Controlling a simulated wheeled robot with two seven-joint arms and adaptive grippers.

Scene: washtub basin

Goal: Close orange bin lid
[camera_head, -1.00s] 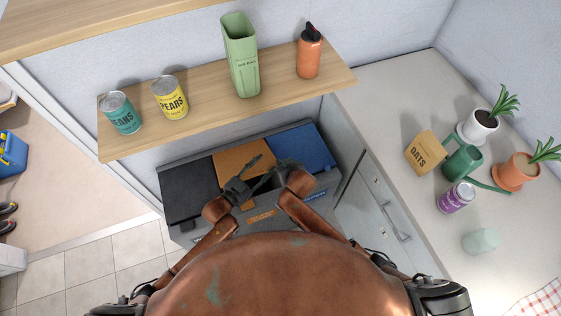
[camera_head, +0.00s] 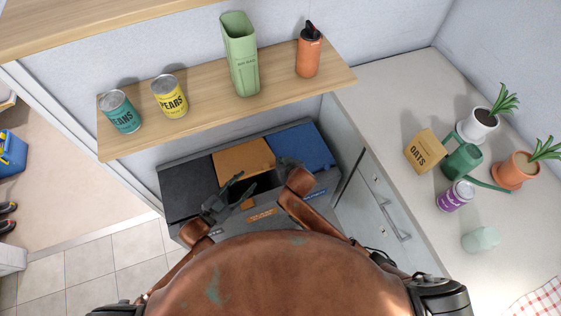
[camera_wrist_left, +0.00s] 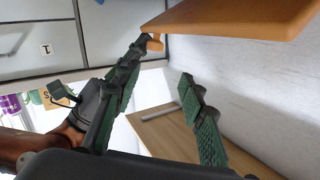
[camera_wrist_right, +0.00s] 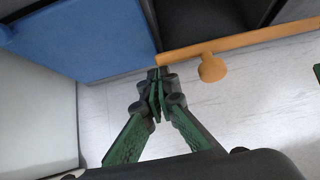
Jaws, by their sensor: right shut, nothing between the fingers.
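The orange bin lid (camera_head: 243,158) is the middle one of three lids under the shelf. It stands raised, with a dark opening visible below it. Its underside or face shows in the left wrist view (camera_wrist_left: 235,20), and its edge with a round knob shows in the right wrist view (camera_wrist_right: 265,42). My left gripper (camera_head: 239,186) is open and empty, in front of the lid; its spread fingers show in the left wrist view (camera_wrist_left: 165,62). My right gripper (camera_head: 285,165) is shut and empty. Its fingertips (camera_wrist_right: 157,76) are close to the left end of the orange edge; contact is unclear.
A black lid (camera_head: 186,188) and a blue lid (camera_head: 301,148) flank the orange one. A wooden shelf (camera_head: 205,105) above holds cans, a green bin and an orange bottle. A counter (camera_head: 400,95) with plants and an oats box stands at right.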

